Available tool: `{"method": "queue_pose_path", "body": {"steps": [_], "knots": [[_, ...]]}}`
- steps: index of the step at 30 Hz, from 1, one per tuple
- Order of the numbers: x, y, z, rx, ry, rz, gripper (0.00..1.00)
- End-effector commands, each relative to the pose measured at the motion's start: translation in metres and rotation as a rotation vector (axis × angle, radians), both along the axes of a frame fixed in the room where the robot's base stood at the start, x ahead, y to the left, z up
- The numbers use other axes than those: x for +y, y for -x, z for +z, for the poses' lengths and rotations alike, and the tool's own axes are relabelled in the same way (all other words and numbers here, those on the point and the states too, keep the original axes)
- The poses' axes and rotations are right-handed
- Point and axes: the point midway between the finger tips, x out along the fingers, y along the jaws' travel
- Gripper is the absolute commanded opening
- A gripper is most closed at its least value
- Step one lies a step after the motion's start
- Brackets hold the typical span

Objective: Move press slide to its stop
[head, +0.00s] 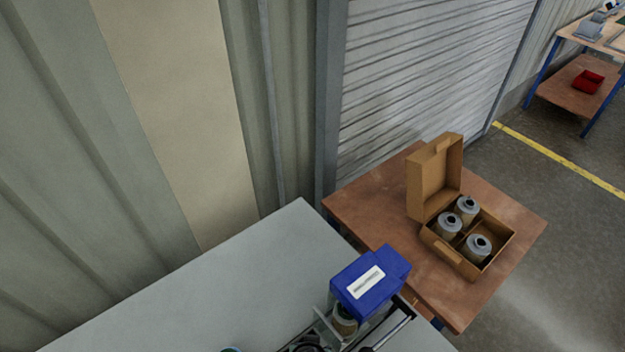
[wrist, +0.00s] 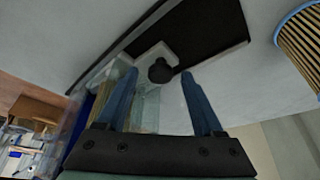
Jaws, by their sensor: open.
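The press, with a blue housing (head: 368,280) and a white label, stands on the grey bench at the bottom of the head view. A tan cartridge (head: 344,319) sits under the housing. Metal rails (head: 391,326) run beside it. A round black knob (wrist: 160,71) on a pale block shows in the wrist view, seemingly the slide's handle. My gripper (wrist: 159,75) is open, its two blue fingers to either side of the knob in the picture. I cannot tell whether they touch it or how far off it is. I cannot make out the gripper in the head view.
A pleated cartridge (wrist: 302,48) stands at the upper right of the wrist view. The grey bench top (head: 220,285) is largely bare on the left. A brown table (head: 370,205) to the right holds an open cardboard box (head: 436,180) with three grey-topped cartridges. A corrugated wall stands behind.

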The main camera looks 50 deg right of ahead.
Motion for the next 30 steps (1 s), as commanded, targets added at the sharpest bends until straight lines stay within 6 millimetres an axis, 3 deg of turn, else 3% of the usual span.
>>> {"method": "queue_pose_path", "body": {"steps": [3,14,30], "knots": [[0.0001,0.0000,0.0002,0.000,0.000,0.000,0.67],[0.0003,0.0002,0.0002,0.001,-0.001,0.000,0.02],[0.0002,0.0003,0.0003,0.001,0.000,0.000,0.00]]}}
